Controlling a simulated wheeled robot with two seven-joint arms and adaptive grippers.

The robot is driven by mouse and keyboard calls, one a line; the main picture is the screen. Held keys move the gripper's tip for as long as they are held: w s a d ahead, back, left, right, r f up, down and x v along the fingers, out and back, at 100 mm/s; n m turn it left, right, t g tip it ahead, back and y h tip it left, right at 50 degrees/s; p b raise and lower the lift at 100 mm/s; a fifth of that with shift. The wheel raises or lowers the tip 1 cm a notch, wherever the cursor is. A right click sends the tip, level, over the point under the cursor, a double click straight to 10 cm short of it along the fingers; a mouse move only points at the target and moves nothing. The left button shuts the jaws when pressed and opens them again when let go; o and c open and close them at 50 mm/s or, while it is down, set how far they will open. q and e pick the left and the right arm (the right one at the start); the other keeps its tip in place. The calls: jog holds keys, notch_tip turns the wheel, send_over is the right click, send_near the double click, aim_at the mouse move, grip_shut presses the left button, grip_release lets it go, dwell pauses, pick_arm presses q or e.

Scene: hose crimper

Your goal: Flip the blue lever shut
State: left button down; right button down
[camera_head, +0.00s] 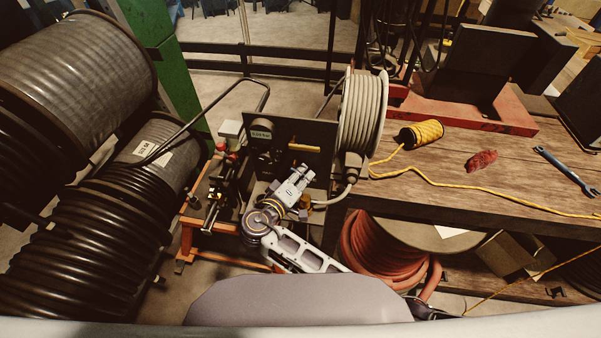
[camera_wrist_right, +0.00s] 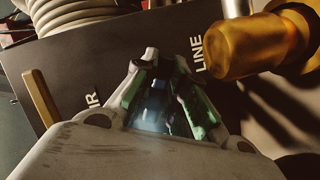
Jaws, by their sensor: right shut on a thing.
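My right gripper (camera_head: 305,172) reaches the dark panel of the hose crimper in the head view. In the right wrist view the right gripper (camera_wrist_right: 168,88) points at the panel (camera_wrist_right: 120,55) between two white labels, one reading LINE. Its fingers are shut on the blue lever (camera_wrist_right: 154,112), of which a dark bluish part shows between the green-lined pads. The rest of the lever is hidden by the fingers, so its angle cannot be told. In the head view the gripper covers the lever. My left gripper is not in view.
A brass fitting (camera_wrist_right: 255,45) is close to the right of the fingers. A yellow handle (camera_wrist_right: 41,96) stands left; it also shows in the head view (camera_head: 304,147). A grey hose reel (camera_head: 362,108) stands behind.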

jog(key=shift+d+r+n+h+p, duration=0.1)
jog(key=shift+r+n+h+p, duration=0.2)
jog(key=shift+n, duration=0.3)
jog(key=shift+d+r+n+h+p, duration=0.1)
jog(key=shift+r+n+h+p, duration=0.15)
jog(key=shift+n, duration=0.35)
jog(key=shift+r+n+t+h+p, duration=0.2)
jog(key=shift+n+t+p, duration=0.15)
jog(key=shift+n, duration=0.3)
jog(key=shift+r+n+t+h+p, duration=0.2)
jog(key=shift+n+t, duration=0.15)
jog(key=shift+n, duration=0.3)
jog(key=c, duration=1.4)
grip_release()
jog(key=shift+c, duration=0.2)
jog(key=shift+f, duration=0.1)
